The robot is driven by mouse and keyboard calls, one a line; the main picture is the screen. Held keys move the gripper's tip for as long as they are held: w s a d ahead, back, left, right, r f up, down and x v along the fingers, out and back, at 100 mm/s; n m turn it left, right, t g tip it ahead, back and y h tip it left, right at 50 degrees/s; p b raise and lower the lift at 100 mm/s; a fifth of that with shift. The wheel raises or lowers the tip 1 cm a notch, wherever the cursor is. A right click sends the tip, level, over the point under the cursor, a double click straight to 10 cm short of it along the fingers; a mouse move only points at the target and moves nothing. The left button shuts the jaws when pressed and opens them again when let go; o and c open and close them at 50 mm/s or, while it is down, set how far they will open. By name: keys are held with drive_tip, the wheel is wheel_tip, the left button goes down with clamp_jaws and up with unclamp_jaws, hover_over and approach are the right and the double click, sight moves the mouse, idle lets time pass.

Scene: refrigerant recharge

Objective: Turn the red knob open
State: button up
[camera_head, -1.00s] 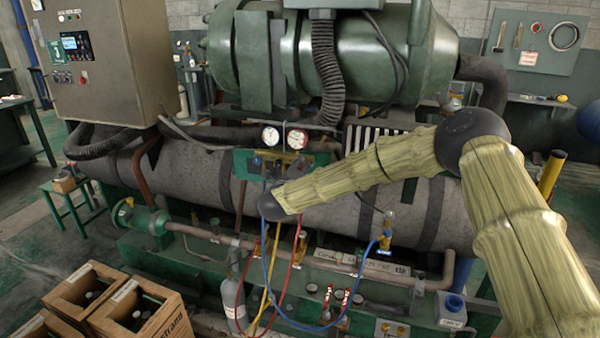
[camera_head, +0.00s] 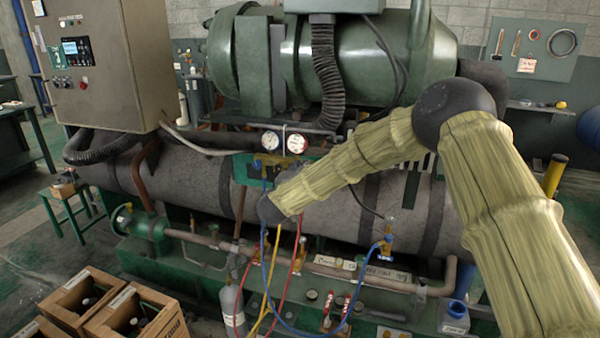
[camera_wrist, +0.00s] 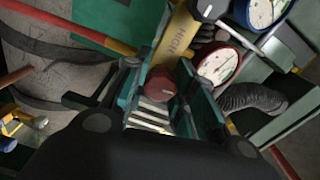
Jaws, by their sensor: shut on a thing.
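The red knob (camera_wrist: 160,83) shows in the wrist view, between the two fingers of my gripper (camera_wrist: 166,88). My gripper is shut on it. The knob belongs to the manifold, beside the red-rimmed gauge (camera_wrist: 218,64) and a yellow part with lettering (camera_wrist: 178,38). In the head view the two gauges (camera_head: 297,143) stand above the manifold. There my arm and wrist hide the knob, and the gripper is hard to make out. How far the knob is turned cannot be told.
A blue-rimmed gauge (camera_wrist: 265,12) is close by in the wrist view. Blue, yellow and red hoses (camera_head: 275,275) hang below the manifold. A grey cylinder (camera_head: 232,310) stands under it. Wooden crates (camera_head: 140,315) are at the lower left. A large grey tank (camera_head: 330,200) lies behind.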

drive_tip(key=shift+f+n, duration=0.2)
drive_tip(key=shift+n, duration=0.1)
drive_tip(key=o, duration=1.1)
drive_tip(key=shift+d+r, duration=0.1)
drive_tip(key=shift+d, duration=0.05)
drive_tip(key=shift+c, duration=0.2)
drive_tip(key=shift+s+a, duration=0.2)
drive_tip(key=v, duration=1.1)
drive_tip(key=shift+s, duration=0.3)
drive_tip(key=shift+r, duration=0.1)
